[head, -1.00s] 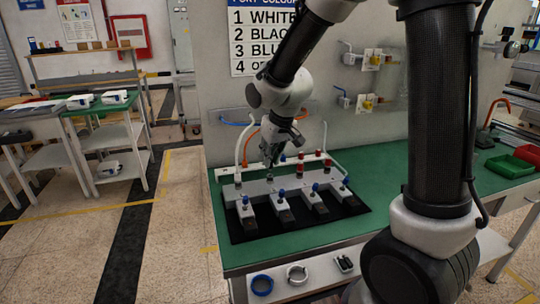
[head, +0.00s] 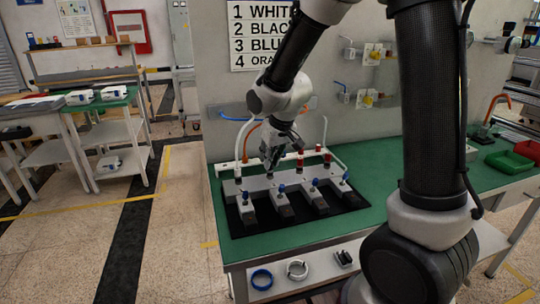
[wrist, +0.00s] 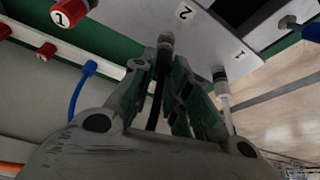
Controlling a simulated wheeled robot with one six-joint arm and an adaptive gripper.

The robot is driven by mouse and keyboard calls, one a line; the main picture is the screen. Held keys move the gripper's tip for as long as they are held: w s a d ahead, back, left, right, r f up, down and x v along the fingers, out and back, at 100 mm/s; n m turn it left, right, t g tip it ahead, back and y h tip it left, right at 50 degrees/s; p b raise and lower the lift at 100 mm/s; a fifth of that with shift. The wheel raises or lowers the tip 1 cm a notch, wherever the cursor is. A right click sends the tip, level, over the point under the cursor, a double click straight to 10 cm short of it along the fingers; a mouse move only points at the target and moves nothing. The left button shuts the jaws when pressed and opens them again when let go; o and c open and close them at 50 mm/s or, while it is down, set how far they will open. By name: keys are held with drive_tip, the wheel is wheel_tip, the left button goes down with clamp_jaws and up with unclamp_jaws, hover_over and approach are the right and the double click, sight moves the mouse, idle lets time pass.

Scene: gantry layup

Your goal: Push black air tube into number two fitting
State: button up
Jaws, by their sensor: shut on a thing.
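My gripper (head: 272,166) is over the back of the grey manifold block (head: 258,186), near its left end. In the wrist view my gripper (wrist: 172,92) has its green-padded fingers closed around the black air tube (wrist: 154,106). The tube runs between the fingers toward the number two fitting (wrist: 165,44), a metal collar beside the printed 2. The fingertips are close to this fitting. The fingers partly hide where tube and collar meet, so I cannot tell how far in the tube is. A white tube (wrist: 226,103) stands in the number one fitting (wrist: 219,75).
Several blue-knobbed valves (head: 313,183) line the block's front. Red caps (head: 300,160) stand on a white rail behind it. Blue (wrist: 76,92) and orange tubes hang near the wall panel (head: 350,110).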

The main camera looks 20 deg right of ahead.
drive_tip(key=shift+f, duration=0.15)
drive_tip(key=o, duration=0.9)
drive_tip(key=v, duration=1.2)
